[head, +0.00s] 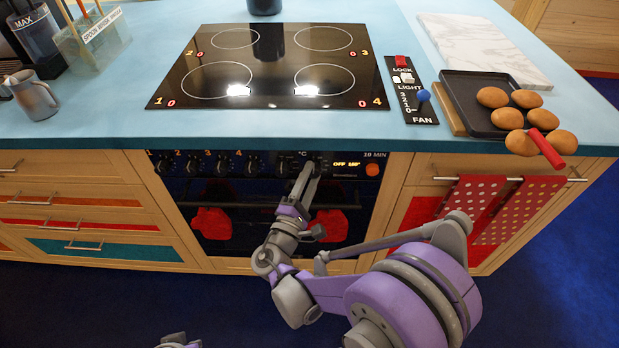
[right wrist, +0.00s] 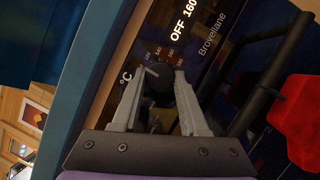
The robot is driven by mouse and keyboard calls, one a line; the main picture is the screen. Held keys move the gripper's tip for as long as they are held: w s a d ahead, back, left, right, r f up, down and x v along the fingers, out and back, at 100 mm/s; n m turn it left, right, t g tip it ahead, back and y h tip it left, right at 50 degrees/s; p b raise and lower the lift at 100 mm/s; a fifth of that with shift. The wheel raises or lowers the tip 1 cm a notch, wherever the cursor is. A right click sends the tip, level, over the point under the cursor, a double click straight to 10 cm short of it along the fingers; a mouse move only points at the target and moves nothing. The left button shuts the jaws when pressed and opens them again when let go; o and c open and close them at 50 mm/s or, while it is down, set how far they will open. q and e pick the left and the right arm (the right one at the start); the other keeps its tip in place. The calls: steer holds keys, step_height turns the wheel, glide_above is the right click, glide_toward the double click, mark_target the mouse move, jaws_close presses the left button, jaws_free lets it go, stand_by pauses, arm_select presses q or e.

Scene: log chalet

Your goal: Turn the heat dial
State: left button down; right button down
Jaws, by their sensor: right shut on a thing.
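The heat dial (right wrist: 158,80) is a dark round knob with a light pointer mark on the oven's black control panel. It sits under the "°C" mark, and the display beside it reads "OFF 160". My right gripper (right wrist: 155,88) has its two grey fingers on either side of this dial and is shut on it. In the head view my right gripper (head: 307,170) reaches up to the panel and mostly hides the dial. A small grey part at the bottom edge of the head view seems to be my left arm; its fingers do not show.
Numbered burner knobs (head: 222,163) line the panel to the left, and an orange button (head: 372,169) is at its right. The oven handle (head: 262,206) runs below. Red dotted towels (head: 516,209) hang at right. The glass hob (head: 268,64) is above.

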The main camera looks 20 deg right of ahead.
steer(key=shift+n+t, duration=0.3)
steer(key=shift+n, duration=0.2)
steer(key=shift+c, duration=2.2)
jaws_free()
steer(key=v, duration=1)
steer(key=shift+s+a, duration=0.3)
steer(key=shift+d, duration=0.15)
